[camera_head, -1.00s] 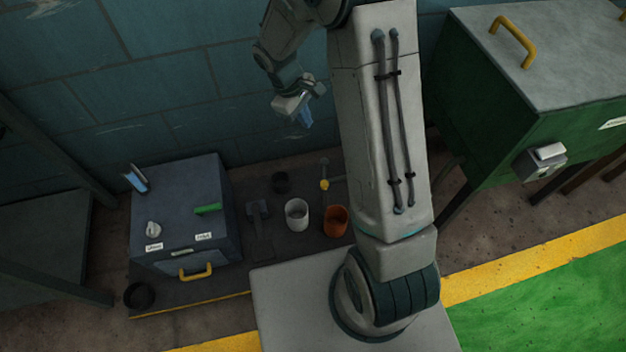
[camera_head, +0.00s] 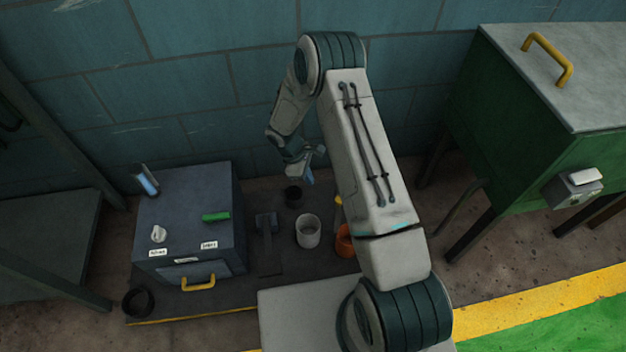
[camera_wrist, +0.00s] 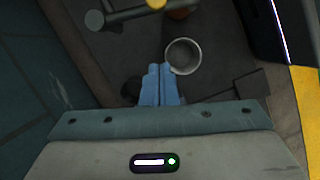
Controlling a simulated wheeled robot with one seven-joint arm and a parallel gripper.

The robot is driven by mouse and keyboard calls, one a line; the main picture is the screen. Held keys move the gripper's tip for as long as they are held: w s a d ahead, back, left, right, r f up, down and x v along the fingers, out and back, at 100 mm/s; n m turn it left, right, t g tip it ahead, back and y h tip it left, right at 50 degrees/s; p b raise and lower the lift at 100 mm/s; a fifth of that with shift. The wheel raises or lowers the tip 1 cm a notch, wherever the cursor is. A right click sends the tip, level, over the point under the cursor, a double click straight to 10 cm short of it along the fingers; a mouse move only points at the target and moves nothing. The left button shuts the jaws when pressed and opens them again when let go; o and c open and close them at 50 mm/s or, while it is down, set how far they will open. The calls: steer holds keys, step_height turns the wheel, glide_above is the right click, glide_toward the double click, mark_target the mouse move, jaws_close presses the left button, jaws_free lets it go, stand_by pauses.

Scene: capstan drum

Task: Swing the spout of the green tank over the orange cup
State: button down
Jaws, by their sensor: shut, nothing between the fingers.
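The green tank (camera_head: 515,125) stands on legs at the right in the head view. A grey pipe (camera_wrist: 126,14) with a yellow tip (camera_wrist: 155,4) shows at the top of the wrist view and looks like the spout; my arm hides most of it in the head view, and its join to the tank is hidden. The orange cup (camera_head: 344,243) is partly behind my arm; its edge shows in the wrist view (camera_wrist: 182,12). My gripper (camera_head: 309,180) is shut and empty, pointing down above the mat. Its blue fingers (camera_wrist: 160,88) appear beside the pale cup in the wrist view.
A pale cup (camera_head: 308,231) stands left of the orange cup. A dark box (camera_head: 190,220) with a green handle and yellow pull stands farther left. A small black cup (camera_head: 293,195) is near the wall. The blue tiled wall (camera_head: 210,80) is close behind my gripper.

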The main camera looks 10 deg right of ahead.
mark_target(337, 199)
steer(key=s+d+f+b, duration=0.2)
steer(key=d+f, duration=0.4)
steer(key=f, duration=0.1)
steer(key=shift+s+f+b, duration=0.15)
steer(key=shift+s+b, duration=0.15)
steer(key=shift+b, duration=0.05)
steer(key=shift+d, duration=0.1)
steer(key=shift+s+d+n+t, duration=0.3)
steer(key=shift+s+d+n, duration=0.05)
steer(key=shift+d+n, duration=0.4)
steer(key=shift+s+d+n+t, duration=0.35)
steer(key=shift+d+n, duration=0.25)
steer(key=shift+n, duration=0.25)
